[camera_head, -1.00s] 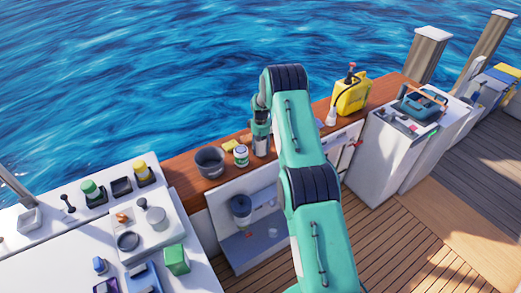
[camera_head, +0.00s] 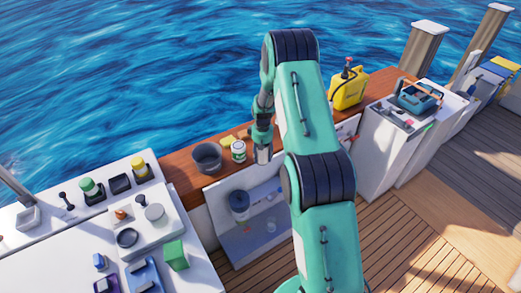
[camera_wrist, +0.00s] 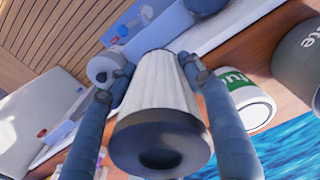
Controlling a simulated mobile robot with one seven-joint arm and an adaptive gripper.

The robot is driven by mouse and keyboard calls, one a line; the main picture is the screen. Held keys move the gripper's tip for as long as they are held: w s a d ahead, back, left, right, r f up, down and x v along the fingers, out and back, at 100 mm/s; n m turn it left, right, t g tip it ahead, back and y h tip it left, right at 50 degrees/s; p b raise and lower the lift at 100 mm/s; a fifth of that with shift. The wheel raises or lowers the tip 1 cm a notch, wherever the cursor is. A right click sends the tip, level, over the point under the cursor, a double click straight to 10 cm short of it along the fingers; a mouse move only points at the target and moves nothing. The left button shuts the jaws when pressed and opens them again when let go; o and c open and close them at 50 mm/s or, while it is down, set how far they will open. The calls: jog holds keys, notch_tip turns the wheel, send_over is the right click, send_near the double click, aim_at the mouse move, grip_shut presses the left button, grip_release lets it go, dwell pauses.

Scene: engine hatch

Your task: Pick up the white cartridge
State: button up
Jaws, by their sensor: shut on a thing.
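The white cartridge (camera_wrist: 158,85) has a ribbed pale body and a dark grey end. In the wrist view it sits between the two blue fingers of my gripper (camera_wrist: 156,72), which is shut on it with a finger on either side. In the head view my gripper (camera_head: 262,140) points down with the cartridge (camera_head: 263,154) below it, over the front edge of the wooden counter. The cartridge appears held clear of the counter top. The fingers partly cover its sides.
A white can with a green label (camera_head: 239,151) and a grey bucket (camera_head: 206,158) stand on the counter (camera_head: 185,172) left of my gripper. A yellow jug (camera_head: 349,88) stands to the right. Below the counter is an open hatch (camera_head: 245,240) with a dark-topped cylinder (camera_head: 240,207).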

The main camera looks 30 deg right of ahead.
jog(key=shift+s+a+r, duration=0.1)
jog(key=shift+s+a, duration=0.25)
jog(key=shift+s, duration=0.5)
jog(key=shift+s+a+r, duration=0.1)
jog(key=shift+s+a, duration=0.2)
jog(key=shift+s, duration=0.5)
